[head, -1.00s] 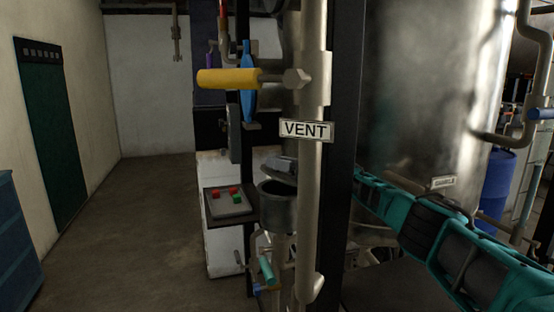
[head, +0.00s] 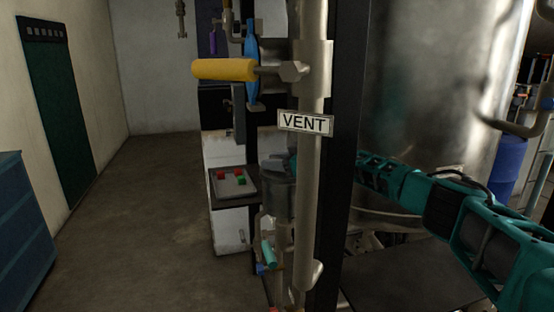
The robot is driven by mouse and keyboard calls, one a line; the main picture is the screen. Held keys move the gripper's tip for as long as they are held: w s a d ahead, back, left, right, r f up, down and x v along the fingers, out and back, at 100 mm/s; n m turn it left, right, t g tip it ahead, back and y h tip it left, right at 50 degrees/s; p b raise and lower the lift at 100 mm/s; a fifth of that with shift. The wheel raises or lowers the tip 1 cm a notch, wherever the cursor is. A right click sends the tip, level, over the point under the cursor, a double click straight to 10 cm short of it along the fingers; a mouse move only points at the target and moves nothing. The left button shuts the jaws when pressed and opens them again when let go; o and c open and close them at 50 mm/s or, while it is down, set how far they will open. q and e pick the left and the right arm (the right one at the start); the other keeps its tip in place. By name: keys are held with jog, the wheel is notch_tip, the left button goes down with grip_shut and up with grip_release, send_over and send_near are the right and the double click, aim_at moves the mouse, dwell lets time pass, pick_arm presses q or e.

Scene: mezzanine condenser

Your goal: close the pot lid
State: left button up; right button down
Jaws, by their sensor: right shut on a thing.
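The grey metal pot (head: 277,198) stands behind the VENT pipe, which covers its right side. Its grey lid (head: 272,167) shows at the top of the pot, and no dark opening shows beneath it; whether it sits fully flat I cannot tell. My right arm comes in from the right and passes behind the black post and pipe. My right gripper (head: 293,164) is at the lid, shut on it, with its fingers mostly hidden by the pipe. My left gripper is out of view.
The VENT pipe (head: 312,190) and black post (head: 345,150) stand in front of my right arm. A yellow handle (head: 223,69) sticks out left. A button panel (head: 232,182) is left of the pot. A large steel tank (head: 430,80) fills the right. Floor at left is clear.

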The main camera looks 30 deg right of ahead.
jog(key=shift+f, duration=0.25)
jog(key=c, duration=1.1)
grip_release()
jog(key=shift+o, duration=0.2)
jog(key=shift+s+d+r, duration=0.2)
jog(key=shift+s+d, duration=0.1)
jog(key=shift+s, duration=0.15)
jog(key=v, duration=1.2)
jog(key=shift+w, duration=0.1)
